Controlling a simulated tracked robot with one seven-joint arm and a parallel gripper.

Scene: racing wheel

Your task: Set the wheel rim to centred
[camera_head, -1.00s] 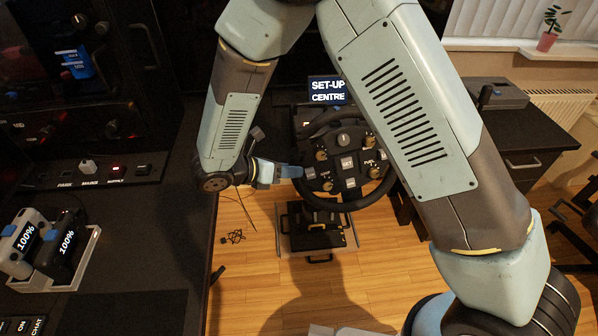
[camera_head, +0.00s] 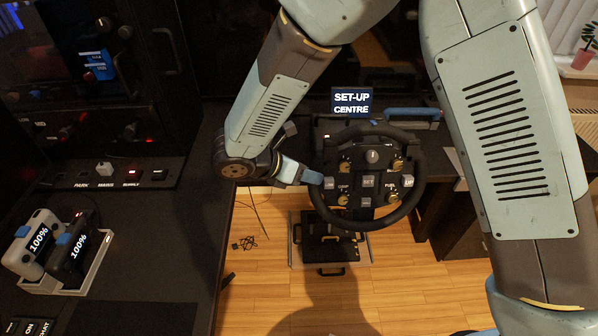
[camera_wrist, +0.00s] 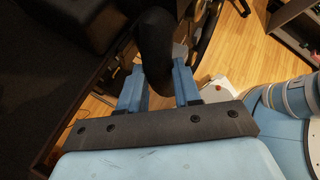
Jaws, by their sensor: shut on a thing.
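The racing wheel rim (camera_head: 420,190) is a black ring mounted at the end of the dark desk. Its hub (camera_head: 368,182) carries several knobs and buttons and looks roughly level. My gripper (camera_head: 312,178) reaches the rim's left side from the left. In the wrist view, the blue fingers of my gripper (camera_wrist: 160,85) are on either side of a dark rounded piece of the rim (camera_wrist: 158,48), shut on it. A small screen (camera_head: 351,103) above the wheel reads "SET-UP CENTRE". The grasped stretch of rim is partly hidden by the fingers in the head view.
A dark desk (camera_head: 190,225) runs along the left, with a tray (camera_head: 90,268) holding two devices marked 100%. A pedal unit (camera_head: 330,240) stands on the wooden floor (camera_head: 400,285) below the wheel. A blue-handled item (camera_head: 412,114) lies behind the rim.

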